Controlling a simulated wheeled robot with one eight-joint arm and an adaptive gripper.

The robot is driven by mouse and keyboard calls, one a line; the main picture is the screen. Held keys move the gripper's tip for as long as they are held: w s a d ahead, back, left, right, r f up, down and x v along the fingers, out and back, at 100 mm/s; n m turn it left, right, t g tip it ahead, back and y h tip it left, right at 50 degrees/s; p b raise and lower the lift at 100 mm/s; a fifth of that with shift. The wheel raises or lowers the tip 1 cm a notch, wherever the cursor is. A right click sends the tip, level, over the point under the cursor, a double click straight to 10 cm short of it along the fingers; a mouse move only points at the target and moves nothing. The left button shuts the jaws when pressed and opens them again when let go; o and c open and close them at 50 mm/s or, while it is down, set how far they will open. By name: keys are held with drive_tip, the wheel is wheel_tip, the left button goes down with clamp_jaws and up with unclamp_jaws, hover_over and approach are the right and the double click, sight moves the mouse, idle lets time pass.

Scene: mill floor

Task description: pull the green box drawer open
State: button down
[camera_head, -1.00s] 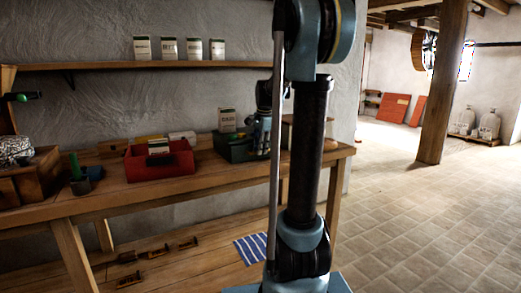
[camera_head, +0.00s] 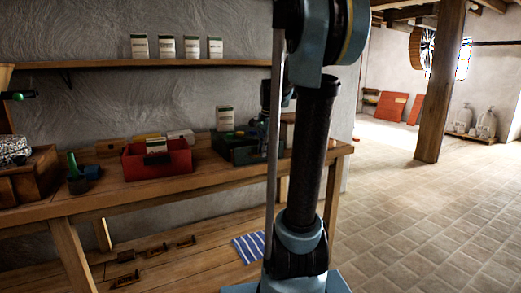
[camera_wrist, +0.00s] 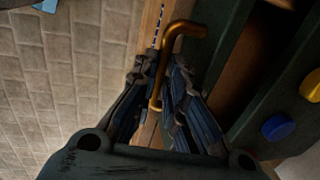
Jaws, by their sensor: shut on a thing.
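The green box (camera_head: 228,149) stands on the right part of the wooden bench, partly hidden behind my arm in the head view. In the wrist view, a green front panel (camera_wrist: 222,62) stands apart from the green body (camera_wrist: 285,100), with a dark brown gap between them. A bent brass handle (camera_wrist: 182,29) is in front of the panel. My gripper (camera_wrist: 160,78) is shut on this handle, with its blue fingers on both sides of the bar. In the head view my gripper is beside the box and hard to make out.
A blue knob (camera_wrist: 277,127) and a yellow knob (camera_wrist: 311,86) are on the green body. A pale packet (camera_head: 224,118) stands at the green box. A red bin (camera_head: 158,163) is to its left on the bench. A striped mat (camera_head: 249,247) lies below. Tiled floor is clear at right.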

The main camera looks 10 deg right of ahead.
drive_tip(key=s+d, duration=0.2)
drive_tip(key=s, duration=0.5)
drive_tip(key=shift+s+d, duration=0.15)
drive_tip(key=shift+d, duration=0.1)
drive_tip(key=shift+r, duration=0.1)
drive_tip(key=c, duration=1.9)
unclamp_jaws()
drive_tip(key=r, duration=0.4)
drive_tip(key=s+r, duration=0.1)
drive_tip(key=r, duration=0.2)
drive_tip(key=s+r, duration=0.1)
drive_tip(key=r, duration=0.3)
drive_tip(key=shift+d+r, duration=0.35)
drive_tip(key=s+a+f+n, duration=0.1)
drive_tip(key=s+f+n, duration=0.3)
drive_tip(key=f, duration=0.5)
drive_tip(key=s+a+f+n, duration=0.2)
drive_tip(key=s+f+n, duration=0.3)
drive_tip(key=s+f, duration=0.4)
drive_tip(key=s+a+f+n, duration=0.1)
drive_tip(key=s+f+n, duration=0.4)
drive_tip(key=f, duration=0.5)
drive_tip(key=shift+s+a+h, duration=0.15)
drive_tip(key=shift+s+a, duration=0.05)
drive_tip(key=shift+s, duration=0.35)
drive_tip(key=shift+s+a+h, duration=0.15)
drive_tip(key=shift+s+a, duration=0.05)
drive_tip(key=shift+s, duration=0.35)
